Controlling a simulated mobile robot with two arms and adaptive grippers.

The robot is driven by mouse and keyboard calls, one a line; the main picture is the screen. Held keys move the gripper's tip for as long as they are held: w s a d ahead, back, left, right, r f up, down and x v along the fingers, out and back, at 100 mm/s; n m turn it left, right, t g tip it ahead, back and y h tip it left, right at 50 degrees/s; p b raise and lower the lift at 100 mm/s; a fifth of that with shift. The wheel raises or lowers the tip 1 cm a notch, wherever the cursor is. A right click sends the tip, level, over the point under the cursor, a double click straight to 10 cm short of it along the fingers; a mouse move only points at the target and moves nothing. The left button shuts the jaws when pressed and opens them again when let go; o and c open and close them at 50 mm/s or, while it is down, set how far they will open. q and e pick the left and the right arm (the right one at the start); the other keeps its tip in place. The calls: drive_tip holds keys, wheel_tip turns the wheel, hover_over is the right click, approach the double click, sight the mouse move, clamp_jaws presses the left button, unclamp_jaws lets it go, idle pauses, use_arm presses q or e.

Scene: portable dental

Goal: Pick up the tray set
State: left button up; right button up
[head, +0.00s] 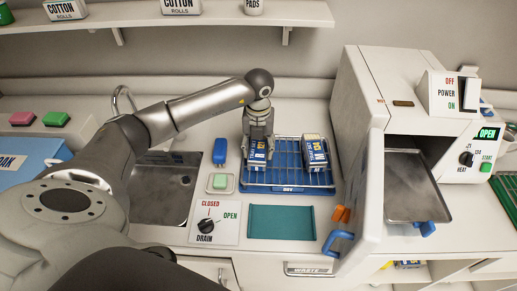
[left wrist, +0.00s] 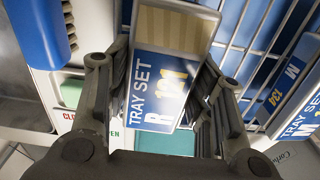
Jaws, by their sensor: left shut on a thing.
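My left gripper (head: 258,138) is shut on a blue-and-white tray set (head: 257,161) at the left part of a blue wire rack (head: 290,189). In the left wrist view this tray set (left wrist: 157,88) reads "TRAY SET R 121" and sits between the two fingers of the gripper (left wrist: 160,80). I cannot tell if it still touches the rack. A second tray set (head: 315,153) stands at the rack's right side; in the left wrist view it (left wrist: 300,120) is marked "M 134". My right gripper is not in view.
A blue brush (head: 220,150) and a green soap (head: 220,181) lie left of the rack, near the sink (head: 170,195). A teal mat (head: 281,222) lies in front, bare. A white sterilizer (head: 365,130) with its tray (head: 412,185) stands open at right. A shelf (head: 220,15) runs above.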

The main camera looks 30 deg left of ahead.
use_arm(q)
drive_tip(key=shift+r, duration=0.1)
drive_tip(key=shift+w+r+b, duration=0.1)
drive_tip(key=shift+r+b, duration=0.45)
drive_tip(key=shift+b, duration=0.05)
drive_tip(key=d+r+b, duration=0.1)
drive_tip(key=r, duration=0.1)
drive_tip(key=s+d+r, duration=0.1)
drive_tip(key=r, duration=0.1)
drive_tip(key=s+d+r+b, duration=0.1)
drive_tip(key=d+r, duration=0.1)
drive_tip(key=r, duration=0.1)
drive_tip(key=shift+s+b, duration=0.2)
drive_tip(key=shift+b, duration=0.15)
drive_tip(key=s+d+r+b, duration=0.1)
drive_tip(key=s+d+r, duration=0.3)
drive_tip(key=d, duration=0.4)
drive_tip(key=shift+s+r, duration=0.35)
drive_tip(key=shift+s, duration=0.2)
drive_tip(key=shift+r, duration=0.15)
wheel_tip(320, 180, up, 12)
drive_tip(key=p, duration=0.9)
drive_tip(key=shift+p, duration=0.3)
